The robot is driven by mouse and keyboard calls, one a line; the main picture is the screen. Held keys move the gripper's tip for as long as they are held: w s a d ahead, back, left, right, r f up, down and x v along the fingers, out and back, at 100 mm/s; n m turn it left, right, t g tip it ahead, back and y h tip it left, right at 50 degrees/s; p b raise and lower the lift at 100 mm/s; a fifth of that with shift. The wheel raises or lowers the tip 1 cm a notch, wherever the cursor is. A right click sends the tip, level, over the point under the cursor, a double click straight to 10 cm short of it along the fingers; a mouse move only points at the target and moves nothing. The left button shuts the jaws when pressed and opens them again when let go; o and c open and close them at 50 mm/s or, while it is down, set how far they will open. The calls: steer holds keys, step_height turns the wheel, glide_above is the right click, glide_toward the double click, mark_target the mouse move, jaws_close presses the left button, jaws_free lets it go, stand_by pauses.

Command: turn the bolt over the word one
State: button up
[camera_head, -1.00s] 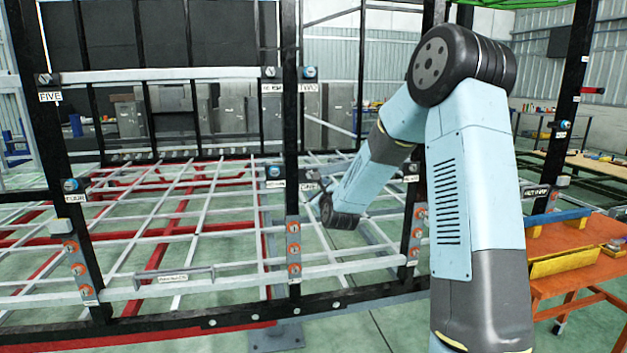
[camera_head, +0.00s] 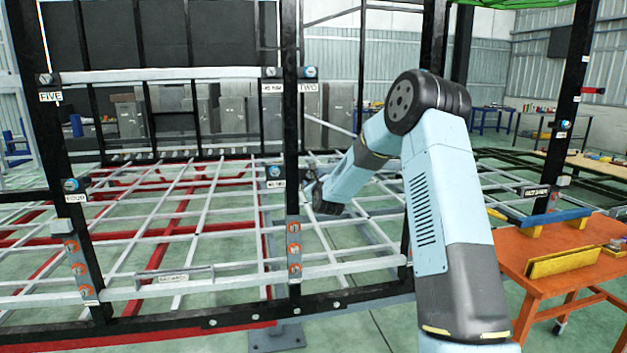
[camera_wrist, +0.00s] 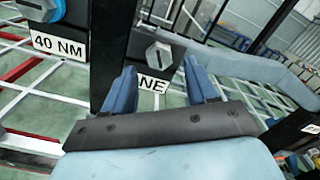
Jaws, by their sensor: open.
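The bolt (camera_wrist: 158,54), a grey slotted head on a dark plate, sits on a black post in the wrist view. A white label (camera_wrist: 152,85) below it reads "NE"; my left finger covers its first letter. My gripper (camera_wrist: 160,68) is open, with one blue finger on each side of the bolt and label. The fingers appear apart from the bolt; the remaining distance is hard to judge. In the head view, the bolt and its label are hidden behind my arm's end.
A blue-ringed bolt (camera_wrist: 42,8) over a "40 NM" label (camera_wrist: 59,46) is close at left. A grey bar (camera_wrist: 255,68) runs at right. In the head view, an orange table (camera_head: 570,262) stands right of my arm.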

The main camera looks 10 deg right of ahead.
steer(key=shift+w, duration=1.1)
steer(key=shift+c, duration=0.2)
steer(key=c, duration=0.9)
steer(key=shift+d, duration=0.2)
steer(key=shift+c, duration=0.6)
steer(key=shift+a, duration=0.15)
steer(key=shift+n, duration=0.4)
